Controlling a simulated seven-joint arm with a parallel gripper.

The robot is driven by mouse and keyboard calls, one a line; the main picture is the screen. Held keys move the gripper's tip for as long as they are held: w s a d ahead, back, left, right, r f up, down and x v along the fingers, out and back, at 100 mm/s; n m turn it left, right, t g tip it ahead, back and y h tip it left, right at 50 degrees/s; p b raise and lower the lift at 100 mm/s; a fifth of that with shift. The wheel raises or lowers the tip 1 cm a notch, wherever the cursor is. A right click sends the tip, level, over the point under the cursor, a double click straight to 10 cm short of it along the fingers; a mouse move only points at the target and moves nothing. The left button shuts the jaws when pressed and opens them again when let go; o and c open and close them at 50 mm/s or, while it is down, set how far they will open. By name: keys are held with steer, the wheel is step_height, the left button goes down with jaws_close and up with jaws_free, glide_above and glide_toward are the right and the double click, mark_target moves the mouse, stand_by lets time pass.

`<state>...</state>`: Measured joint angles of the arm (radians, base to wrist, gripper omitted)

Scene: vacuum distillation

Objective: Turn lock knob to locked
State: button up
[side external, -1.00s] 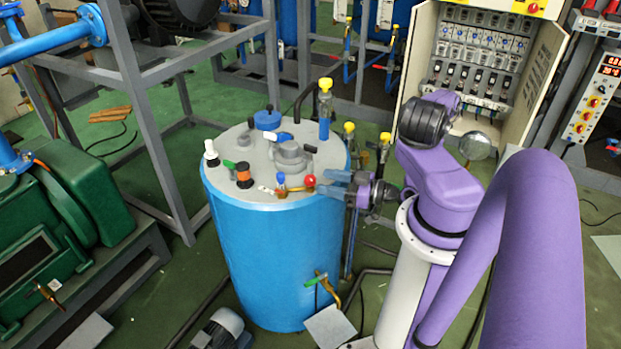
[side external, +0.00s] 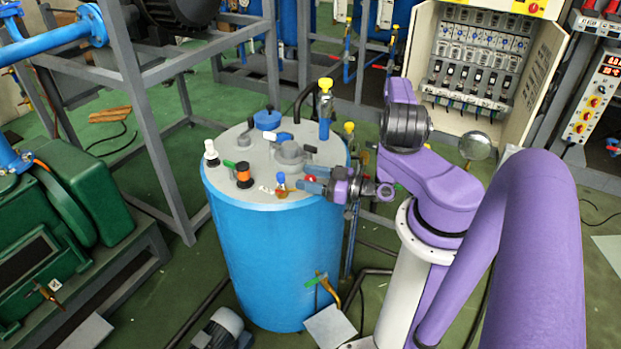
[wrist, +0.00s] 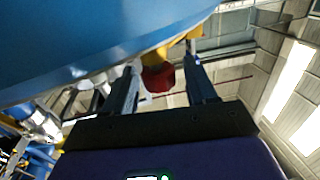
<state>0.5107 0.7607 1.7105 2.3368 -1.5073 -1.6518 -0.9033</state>
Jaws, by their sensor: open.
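A red knob (side external: 311,178) sits at the front right edge of the grey lid on the blue tank. It looks like the lock knob, but no lock marking can be read. In the side external view my gripper (side external: 307,179) reaches it from the right, and its fingers partly cover it. In the wrist view the red knob (wrist: 158,78) shows between the two finger bars of my open gripper (wrist: 163,65), closer to the left one. A clear gap shows on its right. I cannot tell whether a finger touches it.
The grey lid (side external: 228,182) also bears a small blue-topped valve (side external: 281,183), an orange-and-black fitting (side external: 243,176), a white-topped fitting (side external: 211,153) and a yellow-topped blue post (side external: 325,105). A steel frame (side external: 150,130) stands left of the tank.

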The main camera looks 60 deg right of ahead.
steer(key=c, duration=0.9)
steer(key=shift+a+m+h, duration=0.1)
steer(key=shift+m+h, duration=0.9)
steer(key=shift+h, duration=0.4)
steer(key=shift+m+h, duration=1.2)
steer(key=shift+h, duration=0.8)
steer(key=o, duration=0.9)
steer(key=shift+y, duration=0.3)
